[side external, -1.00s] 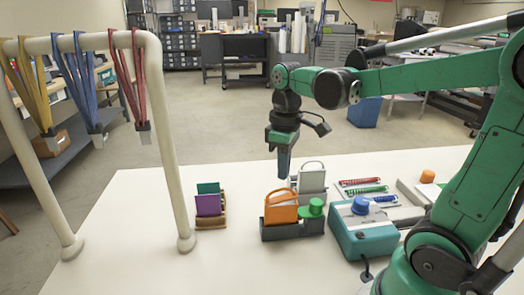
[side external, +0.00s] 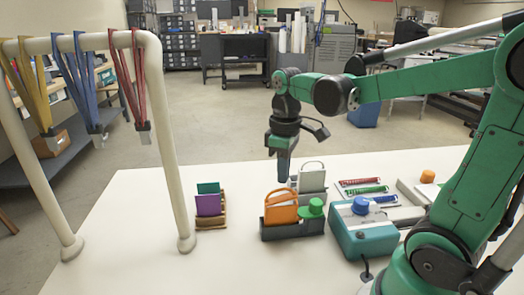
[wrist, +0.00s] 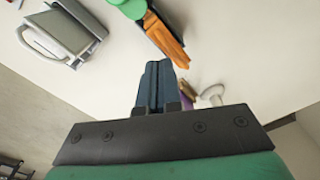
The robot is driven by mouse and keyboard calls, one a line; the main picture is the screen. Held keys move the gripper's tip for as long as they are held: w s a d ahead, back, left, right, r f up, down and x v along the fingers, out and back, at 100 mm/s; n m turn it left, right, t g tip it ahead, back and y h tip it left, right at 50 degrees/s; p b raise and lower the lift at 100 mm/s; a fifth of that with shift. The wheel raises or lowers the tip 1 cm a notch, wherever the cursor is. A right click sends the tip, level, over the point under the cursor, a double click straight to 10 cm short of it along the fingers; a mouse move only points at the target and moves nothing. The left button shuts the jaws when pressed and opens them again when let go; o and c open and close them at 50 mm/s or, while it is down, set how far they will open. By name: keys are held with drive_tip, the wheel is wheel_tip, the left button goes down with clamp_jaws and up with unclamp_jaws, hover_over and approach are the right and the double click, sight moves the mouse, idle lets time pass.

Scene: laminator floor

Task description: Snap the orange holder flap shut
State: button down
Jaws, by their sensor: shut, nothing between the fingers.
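The orange holder (side external: 281,211) stands in a dark tray (side external: 292,232) on the white table, with an arched orange loop standing up at its top. In the wrist view the orange holder (wrist: 168,42) shows edge-on, above and slightly right of my fingertips. My gripper (side external: 283,178) points down, just above and behind the orange holder in the side view, apparently apart from it. Its fingers (wrist: 158,75) are pressed together and empty in the wrist view. I cannot tell how far the flap is from latching.
A green knobbed piece (side external: 312,208) sits right of the orange holder. A grey-white holder (side external: 312,180) with a raised loop stands behind it. A teal box with a blue knob (side external: 362,228) is at right. Purple and green cards (side external: 208,202) and a lanyard rack (side external: 172,150) stand left.

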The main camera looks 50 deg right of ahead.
drive_tip(key=shift+f, duration=1.85)
drive_tip(key=shift+r, duration=0.15)
wheel_tip(320, 180, up, 7)
idle(0.8)
drive_tip(key=shift+a, duration=0.1)
drive_tip(key=a+f+m+t, duration=0.3)
drive_tip(key=a+t, duration=0.4)
drive_tip(key=shift+s+a+f, duration=0.25)
drive_tip(key=shift+s+f, duration=0.05)
drive_tip(key=shift+f, duration=0.1)
idle(0.5)
